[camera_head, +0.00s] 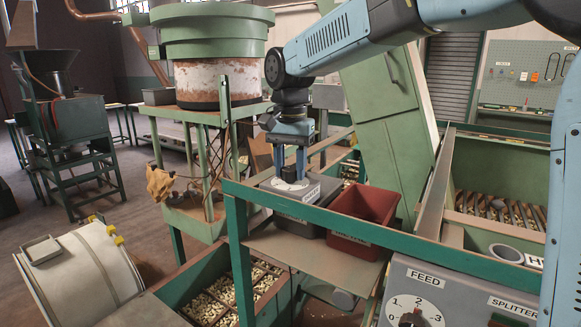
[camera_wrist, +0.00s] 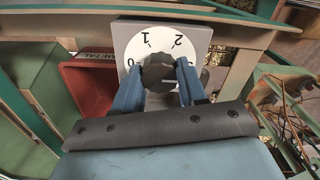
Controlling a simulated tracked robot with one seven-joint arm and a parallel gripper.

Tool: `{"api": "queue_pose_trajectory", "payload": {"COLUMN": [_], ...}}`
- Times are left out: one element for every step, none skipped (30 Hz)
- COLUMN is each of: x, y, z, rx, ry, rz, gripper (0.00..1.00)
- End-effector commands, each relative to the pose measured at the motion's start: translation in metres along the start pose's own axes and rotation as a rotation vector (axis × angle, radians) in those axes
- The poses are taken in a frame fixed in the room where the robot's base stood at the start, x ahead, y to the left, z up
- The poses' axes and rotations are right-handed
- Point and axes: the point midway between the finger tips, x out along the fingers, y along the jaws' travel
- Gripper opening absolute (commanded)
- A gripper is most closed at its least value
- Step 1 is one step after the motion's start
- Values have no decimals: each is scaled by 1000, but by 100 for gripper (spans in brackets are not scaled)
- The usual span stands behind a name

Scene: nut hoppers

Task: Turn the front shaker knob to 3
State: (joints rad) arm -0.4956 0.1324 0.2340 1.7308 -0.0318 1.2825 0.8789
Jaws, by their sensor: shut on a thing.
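A dark ribbed knob (camera_wrist: 158,72) sits in the middle of a white dial on a grey control box (camera_wrist: 125,30). The numerals 1 and 2 read clearly on the dial; marks at its left and right sides are partly hidden by my fingers. A short white line shows on the knob's right part; the numeral it points at cannot be read surely. My gripper (camera_wrist: 158,88) is shut on the knob, one blue finger on each side. In the head view my gripper (camera_head: 290,172) points straight down at the same box (camera_head: 311,192), on the green frame.
A red bin (camera_head: 375,204) stands right beside the box. A green rail (camera_head: 330,215) runs in front of both. Another panel (camera_head: 440,290) with a FEED dial and a SPLITTER label is at lower right. A crate of nuts (camera_head: 185,282) lies below.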

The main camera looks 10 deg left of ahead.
Motion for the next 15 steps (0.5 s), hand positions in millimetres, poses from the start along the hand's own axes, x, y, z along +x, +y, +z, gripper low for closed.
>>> {"api": "queue_pose_trajectory", "payload": {"x": [-2,-2,-2,-2,-2,-2,-2,-2,-2,-2,-2,-2,-2,-2,-2], "y": [0,0,0,0,0,0,0,0,0,0,0,0,0,0,0], "z": [-2,-2,-2,-2,-2,-2,-2,-2,-2,-2,-2,-2,-2,-2,-2], "rx": [5,6,7,7,7,7,7,7,6,6,6,6,6,6,5], "ry": [6,6,6,6,6,6,6,6,6,6,6,6,6,5,5], "rz": [-5,-5,-5,-5,-5,-5,-5,-5,-5,-5,-5,-5,-4,-4,-4], "gripper": [11,11,11,11,11,11,11,11,11,11,11,43,46,49,53]}}
